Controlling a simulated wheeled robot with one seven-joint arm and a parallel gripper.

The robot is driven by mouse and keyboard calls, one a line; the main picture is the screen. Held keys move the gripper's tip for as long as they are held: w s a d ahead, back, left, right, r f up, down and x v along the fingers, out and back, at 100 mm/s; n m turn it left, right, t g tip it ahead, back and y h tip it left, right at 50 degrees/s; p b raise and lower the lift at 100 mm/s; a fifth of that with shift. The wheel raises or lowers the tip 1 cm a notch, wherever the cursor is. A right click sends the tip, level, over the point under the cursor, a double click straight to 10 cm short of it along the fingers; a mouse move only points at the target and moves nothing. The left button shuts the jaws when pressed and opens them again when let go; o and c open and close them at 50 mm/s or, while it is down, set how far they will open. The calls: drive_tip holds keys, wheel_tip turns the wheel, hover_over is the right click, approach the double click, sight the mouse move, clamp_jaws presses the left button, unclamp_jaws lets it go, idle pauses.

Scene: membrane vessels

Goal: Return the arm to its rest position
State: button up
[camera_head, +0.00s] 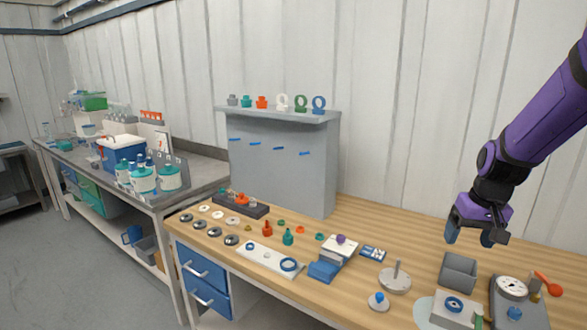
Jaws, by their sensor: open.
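My arm (535,120) is purple and black and reaches in from the upper right edge of the head view. My gripper (470,236) points down with its two fingers apart. Nothing shows between the fingers. It hangs above the right part of the wooden workbench (358,221), over and slightly behind a grey open box (458,272). The gripper appears clear of the box and the bench top.
Near the gripper are a disc with an upright post (395,279), a tray with a round gauge (512,287) and a white block with a blue ring (453,311). A grey shelf panel (285,160) stands at the bench's back. Small parts cover the bench's left half.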

drive_tip(key=s+a+r+n+t, duration=0.1)
drive_tip(key=s+a+r+t, duration=0.1)
drive_tip(key=s+a+r, duration=0.2)
drive_tip(key=s+a+r+t, duration=0.1)
drive_tip(key=s+a+r, duration=0.2)
drive_tip(key=s+r, duration=0.8)
drive_tip(key=s, duration=0.7)
drive_tip(key=shift+s+a+r+n+t+h, duration=0.2)
drive_tip(key=shift+a+r+n+t+h, duration=0.1)
drive_tip(key=shift+a+n+t, duration=0.1)
